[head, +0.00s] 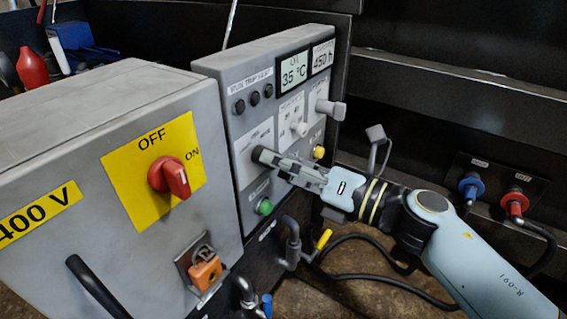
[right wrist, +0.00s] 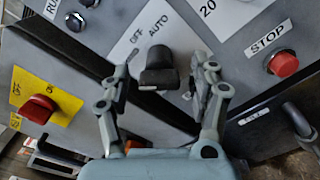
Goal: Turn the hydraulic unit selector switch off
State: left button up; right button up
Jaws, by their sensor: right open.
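The selector switch is a black knob (right wrist: 158,68) on a white plate marked OFF and AUTO in the right wrist view. In the head view the dark knob (head: 259,154) shows at the gripper's tip, on the grey control panel (head: 232,82). I cannot tell which mark it points to. My right gripper (head: 277,163) is open at the panel. In the right wrist view its two fingers (right wrist: 157,88) stand on either side of the knob, with visible gaps, apart from it. My left gripper is not in view.
A grey cabinet (head: 60,140) on the left carries a red rotary switch (head: 170,177) on a yellow OFF/ON plate and an orange padlock (head: 205,272). A green button (head: 265,206) sits below my gripper. A red STOP button (right wrist: 283,63) shows in the right wrist view.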

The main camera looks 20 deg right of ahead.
jog(key=shift+w+a, duration=0.15)
jog(key=shift+c, duration=0.3)
jog(key=c, duration=1.1)
jog(key=m+p, duration=0.2)
jog(key=p, duration=0.1)
jog(key=shift+r, duration=0.25)
jog(key=m+p, duration=0.4)
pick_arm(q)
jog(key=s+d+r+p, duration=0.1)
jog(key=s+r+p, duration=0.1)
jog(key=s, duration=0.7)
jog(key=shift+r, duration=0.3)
pick_arm(e)
jog(key=shift+f+m, duration=0.25)
jog(key=shift+m, duration=1.15)
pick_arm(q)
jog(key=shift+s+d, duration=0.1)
